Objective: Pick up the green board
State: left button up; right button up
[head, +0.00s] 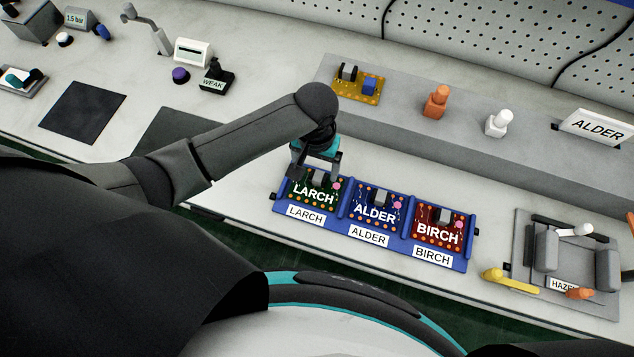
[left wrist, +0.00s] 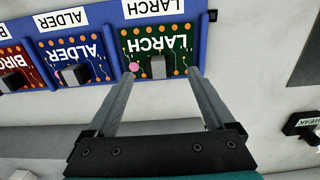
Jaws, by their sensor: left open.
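The green board (head: 312,197), printed LARCH, lies in the left slot of a blue tray (head: 372,262). In the left wrist view the green board (left wrist: 178,42) shows between my fingers, with a grey block and a pink dot on it. My left gripper (head: 318,173) is open over the far edge of the green board. In the left wrist view, my left gripper (left wrist: 162,72) has its fingertips at either side of the board's near edge; I cannot tell whether they touch it. My right gripper is not in view.
A blue ALDER board (head: 374,212) and a red BIRCH board (head: 437,230) fill the other slots. A fixture (head: 532,280) with grey clamps and a HAZEL label stands at the right. A raised shelf behind holds a yellow board (head: 358,86) and an ALDER sign (head: 596,127).

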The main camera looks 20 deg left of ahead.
aim_at(318, 178)
pick_arm(q)
jog(key=shift+w+d+f+b, duration=0.1)
jog(key=shift+f+b, duration=0.25)
jog(key=shift+f, duration=1.05)
jog(key=shift+w+d+f+b, duration=0.1)
jog(key=shift+f+b, duration=0.25)
jog(key=shift+f, duration=1)
grip_shut()
